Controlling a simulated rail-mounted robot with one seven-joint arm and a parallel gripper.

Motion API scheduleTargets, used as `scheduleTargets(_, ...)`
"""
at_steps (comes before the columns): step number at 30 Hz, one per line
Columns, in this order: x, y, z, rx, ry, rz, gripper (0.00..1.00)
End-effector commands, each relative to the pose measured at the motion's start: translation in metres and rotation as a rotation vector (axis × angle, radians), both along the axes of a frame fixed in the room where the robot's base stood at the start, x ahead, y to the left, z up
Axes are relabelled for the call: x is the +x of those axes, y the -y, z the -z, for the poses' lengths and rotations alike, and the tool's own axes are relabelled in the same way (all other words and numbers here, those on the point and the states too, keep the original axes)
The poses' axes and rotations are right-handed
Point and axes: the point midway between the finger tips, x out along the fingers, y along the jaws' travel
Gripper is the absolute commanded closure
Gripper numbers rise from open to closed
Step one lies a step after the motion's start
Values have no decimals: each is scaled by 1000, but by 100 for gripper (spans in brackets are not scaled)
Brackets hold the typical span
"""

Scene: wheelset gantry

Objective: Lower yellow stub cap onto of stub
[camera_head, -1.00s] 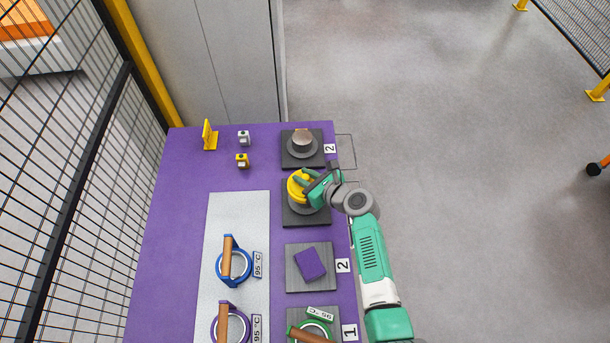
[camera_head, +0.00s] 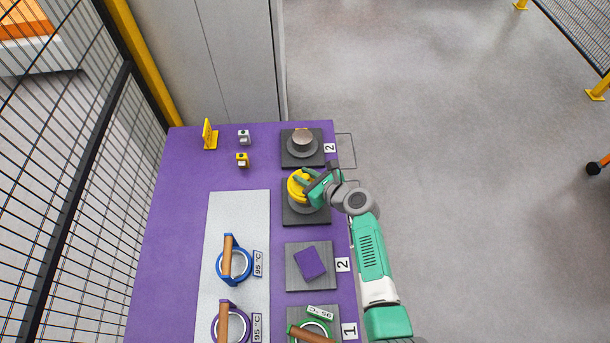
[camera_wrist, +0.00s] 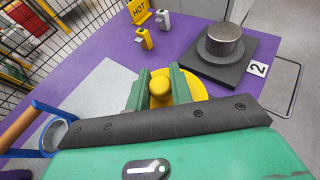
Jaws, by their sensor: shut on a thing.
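The yellow stub cap (camera_head: 296,187) is in my gripper (camera_head: 308,184), at the grey stub on a dark square plate (camera_head: 306,217) near the table's right edge. In the wrist view, the green fingers (camera_wrist: 160,93) are shut on the cap's round yellow knob (camera_wrist: 160,88), and the cap's yellow disc (camera_wrist: 192,84) spreads below them. A grey flange (camera_head: 304,204) shows under the cap in the head view. The stub's top is hidden by the cap, and I cannot tell whether the cap touches it.
Another plate carries a bare metal stub (camera_head: 303,138) just beyond. A yellow HOT sign (camera_wrist: 139,11) and two small blocks (camera_head: 243,138) stand to the left.

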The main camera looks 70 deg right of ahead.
Motion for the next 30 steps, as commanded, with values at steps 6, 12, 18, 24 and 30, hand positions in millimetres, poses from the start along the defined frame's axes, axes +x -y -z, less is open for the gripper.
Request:
scheduleTargets(6,0,0,6,-1,0,0,100)
scheduleTargets(12,0,0,11,-1,1,0,100)
scheduleTargets(18,0,0,16,0,1,0,100)
scheduleTargets(24,0,0,21,1,1,0,100)
scheduleTargets(30,0,0,26,1,0,0,100)
